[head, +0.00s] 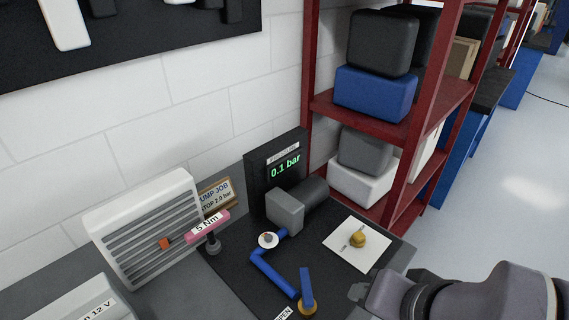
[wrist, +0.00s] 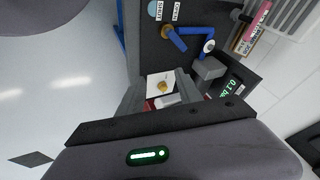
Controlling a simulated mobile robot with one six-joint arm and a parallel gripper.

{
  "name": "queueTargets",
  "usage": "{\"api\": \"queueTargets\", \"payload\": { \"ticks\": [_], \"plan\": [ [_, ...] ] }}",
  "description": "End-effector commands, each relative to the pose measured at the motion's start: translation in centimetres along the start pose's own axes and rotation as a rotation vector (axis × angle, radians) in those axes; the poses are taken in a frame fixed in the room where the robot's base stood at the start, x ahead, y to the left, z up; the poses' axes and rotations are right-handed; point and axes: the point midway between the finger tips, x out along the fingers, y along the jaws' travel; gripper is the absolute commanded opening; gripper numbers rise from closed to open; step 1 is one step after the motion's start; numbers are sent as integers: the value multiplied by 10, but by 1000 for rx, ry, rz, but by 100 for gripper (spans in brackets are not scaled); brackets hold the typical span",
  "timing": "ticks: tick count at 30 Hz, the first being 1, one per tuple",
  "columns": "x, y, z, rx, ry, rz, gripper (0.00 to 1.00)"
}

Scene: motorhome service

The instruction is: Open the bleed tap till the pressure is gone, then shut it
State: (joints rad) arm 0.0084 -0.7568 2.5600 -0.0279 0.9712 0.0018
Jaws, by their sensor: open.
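The tap with a blue lever (head: 306,282) on a brass pivot stands at the front of the dark bench panel. An OPEN label (head: 284,313) lies beside it. The wrist view shows the lever (wrist: 176,40) with OPEN and SHUT labels near it; I cannot tell which one it is set to. The pressure display (head: 285,168) reads 0.1 bar. A brass fitting (head: 358,240) with a thin grey pin sits on a white square (head: 342,255). My gripper (head: 362,292) is open and empty, right of the lever and apart from it. The wrist view shows its fingers (wrist: 160,100).
A grey pump-like block (head: 286,211), a pink 5 Nm tool (head: 207,226) and a louvred panel (head: 145,225) stand behind. A red shelf (head: 400,110) rises behind the bench. Open floor lies right.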

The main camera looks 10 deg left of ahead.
Motion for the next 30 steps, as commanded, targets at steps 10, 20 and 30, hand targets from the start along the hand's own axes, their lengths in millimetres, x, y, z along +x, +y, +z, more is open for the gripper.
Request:
{"api": "queueTargets", "payload": {
  "ticks": [10,20,30],
  "plan": [
    [0,0,0,0,0,0,42],
    [-1,-1,-1,-10,-5,2,3],
    [50,-128,-42,-1242,-504,134,0]
  ]
}}
